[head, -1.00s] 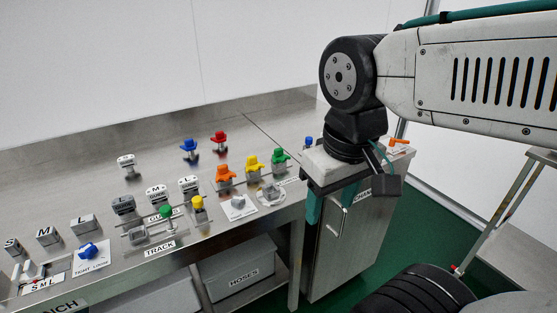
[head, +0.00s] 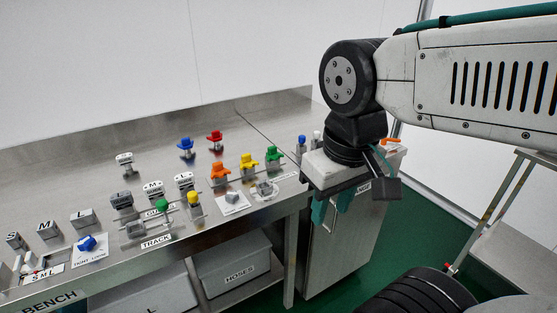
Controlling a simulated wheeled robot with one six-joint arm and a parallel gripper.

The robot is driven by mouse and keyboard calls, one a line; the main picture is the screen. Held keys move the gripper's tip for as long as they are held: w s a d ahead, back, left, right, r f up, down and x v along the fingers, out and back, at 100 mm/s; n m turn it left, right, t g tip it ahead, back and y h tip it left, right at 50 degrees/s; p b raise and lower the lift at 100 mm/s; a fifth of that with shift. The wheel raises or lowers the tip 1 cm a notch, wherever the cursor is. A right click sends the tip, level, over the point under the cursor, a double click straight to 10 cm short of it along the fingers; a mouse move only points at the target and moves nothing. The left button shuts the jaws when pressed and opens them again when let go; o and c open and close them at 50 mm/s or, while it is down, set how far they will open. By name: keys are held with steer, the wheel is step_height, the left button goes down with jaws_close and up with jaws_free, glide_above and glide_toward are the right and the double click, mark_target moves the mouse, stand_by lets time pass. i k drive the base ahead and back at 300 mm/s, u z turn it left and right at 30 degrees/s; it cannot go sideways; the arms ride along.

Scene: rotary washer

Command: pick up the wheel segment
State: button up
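My gripper (head: 331,209) hangs from the arm at the right of the head view, with its teal fingers pointing down. A gap shows between the fingers, and I see nothing held there. It appears in front of the bench's right end and a grey cabinet (head: 350,240). I cannot pick out a wheel segment with certainty. Orange (head: 220,171), yellow (head: 248,160) and green (head: 273,154) pieces stand in a row on the steel bench (head: 75,185), left of the gripper. The gripper body hides part of the bench end and cabinet top.
Blue (head: 186,145) and red (head: 215,138) pieces stand farther back. Grey labelled blocks (head: 83,218) and a blue knob (head: 87,242) are at the left front. A HOSES bin (head: 235,268) sits below. Green floor (head: 415,225) is clear right of the cabinet.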

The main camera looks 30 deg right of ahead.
mark_target(273, 154)
steer(key=z, duration=0.1)
steer(key=k, duration=0.35)
steer(key=u, duration=0.45)
steer(key=i, duration=1.25)
steer(key=z, duration=0.7)
